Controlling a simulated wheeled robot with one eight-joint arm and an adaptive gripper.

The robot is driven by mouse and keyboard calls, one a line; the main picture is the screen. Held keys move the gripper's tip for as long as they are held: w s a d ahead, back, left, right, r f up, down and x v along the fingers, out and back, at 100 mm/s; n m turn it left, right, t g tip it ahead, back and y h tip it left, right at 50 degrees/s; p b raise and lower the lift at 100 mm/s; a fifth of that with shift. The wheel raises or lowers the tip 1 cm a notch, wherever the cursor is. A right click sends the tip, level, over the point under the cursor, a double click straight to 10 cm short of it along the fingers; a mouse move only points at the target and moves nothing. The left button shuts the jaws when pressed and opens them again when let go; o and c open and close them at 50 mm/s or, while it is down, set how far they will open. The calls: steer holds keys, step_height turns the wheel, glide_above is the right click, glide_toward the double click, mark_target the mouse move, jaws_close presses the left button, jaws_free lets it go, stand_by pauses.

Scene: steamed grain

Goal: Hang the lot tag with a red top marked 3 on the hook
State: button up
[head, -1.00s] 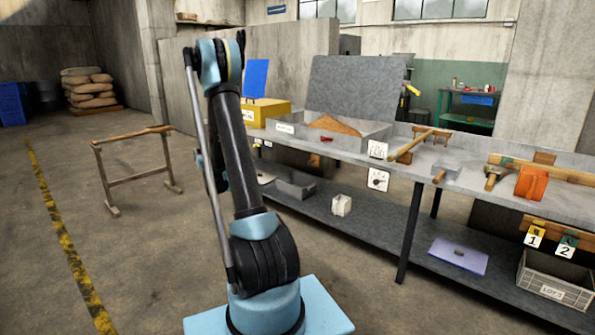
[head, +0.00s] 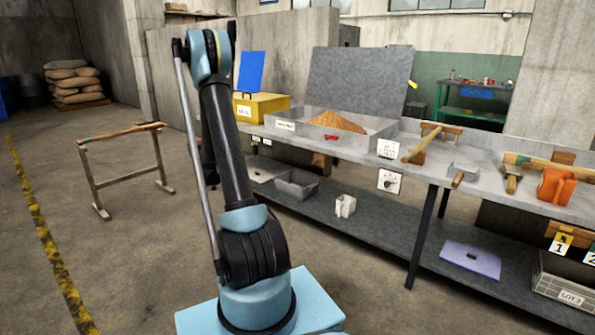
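A white lot tag with a yellow top marked 1 (head: 561,243) hangs from a wooden rail (head: 570,232) under the bench top at the far right. Beside it, a tag with a green top marked 2 (head: 592,253) is partly cut by the frame edge. No tag with a red top marked 3 shows, and I cannot make out the hook. My arm stands upright left of the bench. Its far end is hidden behind its own links, so my gripper and anything in it cannot be seen.
The long grey bench (head: 470,168) carries a grain tray (head: 375,130), a yellow box (head: 262,104), mallets and an orange item (head: 556,186). A grey crate (head: 567,292) and a purple mat (head: 470,259) are on the lower shelf. A wooden trestle (head: 125,170) stands left; floor around it is clear.

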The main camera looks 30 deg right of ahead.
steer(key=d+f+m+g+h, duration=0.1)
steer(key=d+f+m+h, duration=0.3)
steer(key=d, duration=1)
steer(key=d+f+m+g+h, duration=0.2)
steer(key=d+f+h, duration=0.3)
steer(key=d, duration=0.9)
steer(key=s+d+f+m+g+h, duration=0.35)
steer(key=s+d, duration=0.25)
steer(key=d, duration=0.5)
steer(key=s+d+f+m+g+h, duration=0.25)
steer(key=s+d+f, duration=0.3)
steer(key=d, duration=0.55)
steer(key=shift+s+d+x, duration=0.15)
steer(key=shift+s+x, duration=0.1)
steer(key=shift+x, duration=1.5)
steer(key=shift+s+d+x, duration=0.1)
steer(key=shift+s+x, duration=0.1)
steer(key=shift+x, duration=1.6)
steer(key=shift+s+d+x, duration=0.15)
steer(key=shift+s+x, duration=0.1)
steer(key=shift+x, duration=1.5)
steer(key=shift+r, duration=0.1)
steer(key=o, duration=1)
